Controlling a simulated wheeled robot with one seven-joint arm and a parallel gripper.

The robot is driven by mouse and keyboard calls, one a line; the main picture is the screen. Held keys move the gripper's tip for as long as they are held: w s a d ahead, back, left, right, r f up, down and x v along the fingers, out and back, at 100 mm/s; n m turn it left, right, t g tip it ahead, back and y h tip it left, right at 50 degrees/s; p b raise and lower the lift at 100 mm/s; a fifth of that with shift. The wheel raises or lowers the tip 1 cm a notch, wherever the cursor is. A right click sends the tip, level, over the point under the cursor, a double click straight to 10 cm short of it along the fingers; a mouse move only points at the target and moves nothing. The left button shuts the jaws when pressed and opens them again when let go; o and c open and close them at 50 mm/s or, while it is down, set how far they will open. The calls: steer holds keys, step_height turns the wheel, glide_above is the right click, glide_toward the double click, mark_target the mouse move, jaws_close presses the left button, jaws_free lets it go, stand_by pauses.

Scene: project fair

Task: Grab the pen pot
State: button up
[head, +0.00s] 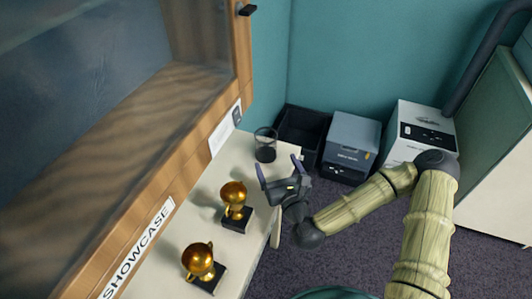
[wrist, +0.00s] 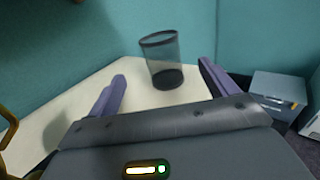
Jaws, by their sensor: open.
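The pen pot (head: 265,146) is a dark, see-through mesh cup with a dark base. It stands upright near the far end of the pale shelf (head: 217,258) and looks empty. My gripper (head: 279,167) is open just in front of it, above the shelf's right edge. In the wrist view the pen pot (wrist: 162,62) stands ahead, between the lines of my two purple fingers and beyond their tips. The fingers do not touch it. Nothing is held between them.
Two gold trophies (head: 235,205) (head: 201,264) on black bases stand on the shelf nearer me. A wooden showcase (head: 180,160) rises on the left. A black bin (head: 302,132), a grey box (head: 351,143) and a white box (head: 420,130) stand on the floor by the teal wall.

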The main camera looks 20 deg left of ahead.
mark_target(269, 148)
steer(key=p+x, duration=0.1)
steer(key=x, duration=0.5)
steer(key=shift+w+a, duration=0.25)
steer(key=shift+w, duration=0.05)
steer(key=shift+w+a, duration=0.25)
steer(key=shift+w, duration=0.15)
steer(key=shift+p+x, duration=0.3)
steer(key=shift+x, duration=2.25)
steer(key=shift+d+f, duration=0.1)
steer(key=shift+c, duration=0.5)
steer(key=c, duration=1)
